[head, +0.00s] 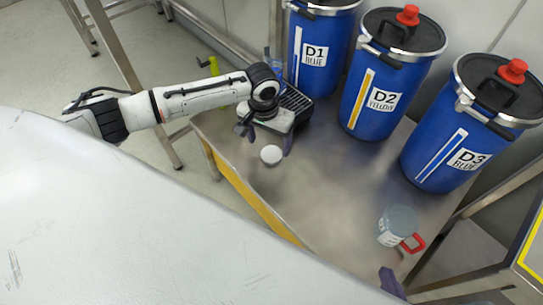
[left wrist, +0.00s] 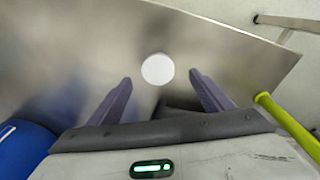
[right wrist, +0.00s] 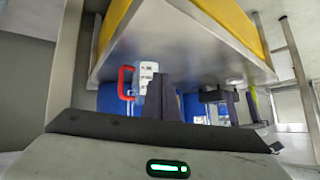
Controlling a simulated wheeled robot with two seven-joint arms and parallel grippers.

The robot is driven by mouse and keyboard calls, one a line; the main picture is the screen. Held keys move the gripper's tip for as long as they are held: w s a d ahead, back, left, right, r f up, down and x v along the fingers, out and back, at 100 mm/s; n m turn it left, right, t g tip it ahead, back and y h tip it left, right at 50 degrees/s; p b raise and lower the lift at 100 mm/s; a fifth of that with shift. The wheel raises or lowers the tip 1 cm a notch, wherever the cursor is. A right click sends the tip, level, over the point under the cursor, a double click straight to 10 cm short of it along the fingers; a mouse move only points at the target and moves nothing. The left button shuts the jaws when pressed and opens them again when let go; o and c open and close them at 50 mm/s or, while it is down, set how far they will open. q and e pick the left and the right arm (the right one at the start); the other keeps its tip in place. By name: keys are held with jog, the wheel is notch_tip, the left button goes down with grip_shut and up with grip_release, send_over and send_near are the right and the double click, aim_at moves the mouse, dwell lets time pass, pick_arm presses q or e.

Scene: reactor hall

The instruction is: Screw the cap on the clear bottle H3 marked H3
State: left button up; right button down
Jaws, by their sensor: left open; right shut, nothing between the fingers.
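A round white cap (head: 270,155) lies flat on the metal table, and it also shows in the left wrist view (left wrist: 158,69). My left gripper (head: 264,138) is open just beside and above the cap, with its purple fingers either side of it in the left wrist view and apart from it. A clear bottle (head: 401,218) with a red handle and a white label stands near the table's front right; its label is too small to read. My right gripper (head: 391,283) is shut and empty, in front of the bottle. In the right wrist view its fingers partly cover the bottle (right wrist: 147,70).
Blue drums D1 (head: 322,50), D2 (head: 370,100) and D3 (head: 440,160) stand along the back. The tabletop (head: 320,190) between cap and bottle is clear.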

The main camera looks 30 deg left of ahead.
aim_at(271, 154)
jog(key=shift+s+f, duration=0.15)
jog(key=shift+s, duration=0.15)
pick_arm(q)
notch_tip(271, 154, down, 2)
jog(key=shift+w+d+f+b, duration=0.1)
jog(key=shift+b, duration=0.65)
pick_arm(e)
jog(key=shift+s+f, duration=0.15)
jog(key=shift+f, duration=0.6)
pick_arm(q)
notch_tip(271, 154, down, 2)
jog(key=shift+w+f+b, duration=0.15)
jog(key=shift+f+b, duration=0.05)
jog(key=shift+b, duration=0.35)
pick_arm(e)
jog(key=shift+w+a+g, duration=0.3)
jog(key=shift+w+a, duration=0.25)
jog(key=shift+w, duration=0.2)
pick_arm(q)
jog(key=shift+w+f, duration=0.1)
jog(key=shift+f, duration=0.15)
pick_arm(e)
jog(key=shift+a, duration=0.1)
pick_arm(q)
jog(key=c, duration=1.1)
